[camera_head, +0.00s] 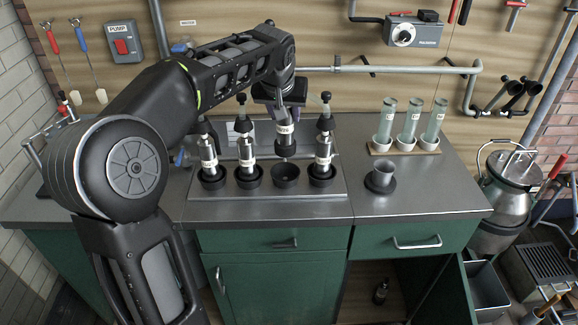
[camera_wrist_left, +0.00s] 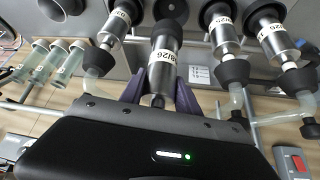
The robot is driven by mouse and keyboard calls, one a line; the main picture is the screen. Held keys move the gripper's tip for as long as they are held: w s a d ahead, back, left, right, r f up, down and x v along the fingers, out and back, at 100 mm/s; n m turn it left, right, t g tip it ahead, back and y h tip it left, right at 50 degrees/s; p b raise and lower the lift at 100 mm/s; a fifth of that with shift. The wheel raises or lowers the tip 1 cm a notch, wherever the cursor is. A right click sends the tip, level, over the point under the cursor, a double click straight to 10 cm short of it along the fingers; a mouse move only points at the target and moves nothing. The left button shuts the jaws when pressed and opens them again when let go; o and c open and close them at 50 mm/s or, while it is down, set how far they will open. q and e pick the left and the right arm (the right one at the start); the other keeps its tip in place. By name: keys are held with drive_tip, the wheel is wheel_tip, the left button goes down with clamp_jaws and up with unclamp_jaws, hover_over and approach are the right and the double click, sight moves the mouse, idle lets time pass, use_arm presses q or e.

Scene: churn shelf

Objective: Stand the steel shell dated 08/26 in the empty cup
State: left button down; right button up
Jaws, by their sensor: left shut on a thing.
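The steel shell with the 08/26 label (camera_wrist_left: 162,60) is in the purple fingers of my left gripper (camera_wrist_left: 157,92). In the head view this shell (camera_head: 285,132) hangs roughly upright, its black foot just above the third black cup from the left (camera_head: 286,178), which looks empty. My left gripper (camera_head: 281,100) is shut around the shell's upper part. Similar labelled steel shells stand in the other black cups: the far left shell (camera_head: 208,155), the second shell (camera_head: 246,152) and the far right shell (camera_head: 323,152). My right gripper is not in view.
A grey metal cup (camera_head: 383,176) stands on a dark coaster to the right. Glass tubes (camera_head: 411,122) stand in a wooden holder behind it. Neighbouring shells with tall black tops flank the held shell closely. The bench's right front (camera_head: 430,200) is clear.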

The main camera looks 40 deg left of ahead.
sight(284, 143)
use_arm(q)
drive_tip(key=shift+a+r, duration=0.1)
drive_tip(key=shift+r, duration=0.1)
drive_tip(key=shift+s, duration=0.15)
drive_tip(key=shift+f, duration=3.15)
drive_tip(key=shift+f, duration=0.1)
drive_tip(key=shift+f+p, duration=0.3)
drive_tip(key=shift+f, duration=1.45)
drive_tip(key=shift+f, duration=0.2)
drive_tip(key=c, duration=0.9)
unclamp_jaws()
drive_tip(key=shift+r, duration=0.15)
